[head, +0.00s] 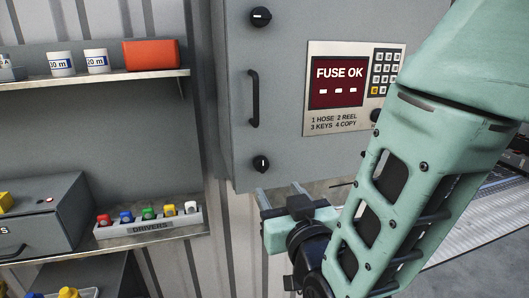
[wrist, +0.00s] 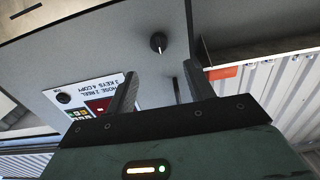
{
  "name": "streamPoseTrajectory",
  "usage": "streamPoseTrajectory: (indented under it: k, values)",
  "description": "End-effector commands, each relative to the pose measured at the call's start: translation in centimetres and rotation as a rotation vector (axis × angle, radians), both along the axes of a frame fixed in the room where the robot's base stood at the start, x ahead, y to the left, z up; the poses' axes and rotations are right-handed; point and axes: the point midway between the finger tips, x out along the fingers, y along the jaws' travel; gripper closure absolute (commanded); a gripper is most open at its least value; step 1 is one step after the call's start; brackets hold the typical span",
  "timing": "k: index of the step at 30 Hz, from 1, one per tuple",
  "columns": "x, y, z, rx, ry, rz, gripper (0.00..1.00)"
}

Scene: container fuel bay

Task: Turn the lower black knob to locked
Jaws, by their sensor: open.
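The lower black knob (head: 261,164) is on the lower left of the grey cabinet door; its pale mark looks roughly upright. It also shows in the wrist view (wrist: 157,41), ahead of the fingertips and between their lines. My gripper (head: 280,191) is open and empty, just below and slightly right of the knob in the head view, apart from it. In the wrist view my gripper (wrist: 160,72) has its two fingers spread. No locked label is readable near the knob.
An upper black knob (head: 261,17) and a black door handle (head: 252,98) are above. A keypad panel (head: 340,118) reads FUSE OK. Left are shelves with white mugs (head: 61,64), a red box (head: 151,54) and a drivers rack (head: 150,226). My arm covers the right side.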

Motion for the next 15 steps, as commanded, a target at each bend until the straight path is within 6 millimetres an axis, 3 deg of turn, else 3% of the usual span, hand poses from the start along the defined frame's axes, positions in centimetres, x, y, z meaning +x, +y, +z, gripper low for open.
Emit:
streamPoseTrajectory:
  k: [6,15]
  values:
    - [4.8,1.2,0.2,0.002,-0.004,-0.006,0.47]
    - [9.3,2.6,0.1,0.002,-0.003,-0.005,0.47]
